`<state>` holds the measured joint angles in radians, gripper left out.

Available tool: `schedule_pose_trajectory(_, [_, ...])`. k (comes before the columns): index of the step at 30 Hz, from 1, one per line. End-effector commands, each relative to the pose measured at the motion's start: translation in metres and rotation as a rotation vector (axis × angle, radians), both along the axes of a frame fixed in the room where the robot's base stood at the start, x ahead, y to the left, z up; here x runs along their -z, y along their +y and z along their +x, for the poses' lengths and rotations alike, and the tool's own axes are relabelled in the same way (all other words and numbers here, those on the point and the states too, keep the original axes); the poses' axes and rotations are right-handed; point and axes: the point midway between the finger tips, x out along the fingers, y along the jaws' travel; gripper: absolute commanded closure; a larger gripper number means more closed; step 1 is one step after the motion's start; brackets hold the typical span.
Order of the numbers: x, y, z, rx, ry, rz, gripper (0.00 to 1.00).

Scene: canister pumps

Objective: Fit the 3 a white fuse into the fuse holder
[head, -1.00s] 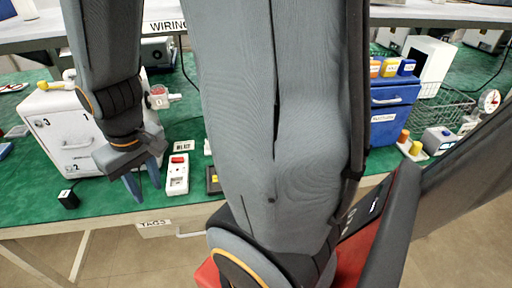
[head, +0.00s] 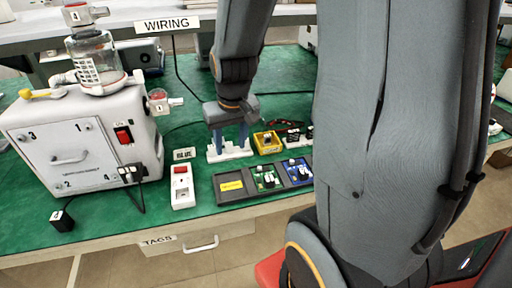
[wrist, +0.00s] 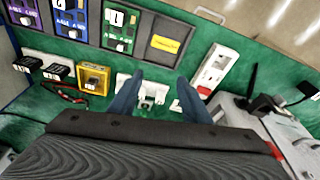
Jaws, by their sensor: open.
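My gripper (head: 230,147) is open and points down over a low white stepped block (head: 214,156) on the green bench. In the wrist view its blue fingers (wrist: 160,80) are spread, with part of the white block (wrist: 147,98) showing between them. A small grey piece shows on the block there. I cannot tell whether it is the 3 A white fuse, and I can read no fuse rating. No fuse holder can be told for sure; the white canister pump (head: 88,152) stands at the left, with a red switch and numbered corners on its panel.
A dark tray (head: 232,197) with a yellow label and green and blue boards lies at the bench's front. A white unit with a red switch (head: 181,190) is left of it. A yellow box (head: 267,143) stands right of the white block. Black cables run from the pump.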

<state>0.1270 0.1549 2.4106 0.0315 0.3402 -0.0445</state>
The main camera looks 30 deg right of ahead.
Motion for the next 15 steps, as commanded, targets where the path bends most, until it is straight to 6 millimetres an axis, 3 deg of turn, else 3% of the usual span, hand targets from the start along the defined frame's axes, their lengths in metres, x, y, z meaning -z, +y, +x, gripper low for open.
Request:
schedule_pose_trajectory(1, [0.017,-0.023,0.026,0.042,-0.028,-0.003,0.56])
schedule_pose_trajectory(3, [0.027,-0.053,0.057,0.087,-0.07,-0.012,0.56])
schedule_pose_trajectory(6, [0.038,-0.089,0.087,0.136,-0.117,-0.025,0.56])
schedule_pose_trajectory(10, [0.045,-0.114,0.105,0.167,-0.149,-0.035,0.56])
schedule_pose_trajectory(15, [0.058,-0.119,0.111,0.172,-0.152,-0.036,0.56])
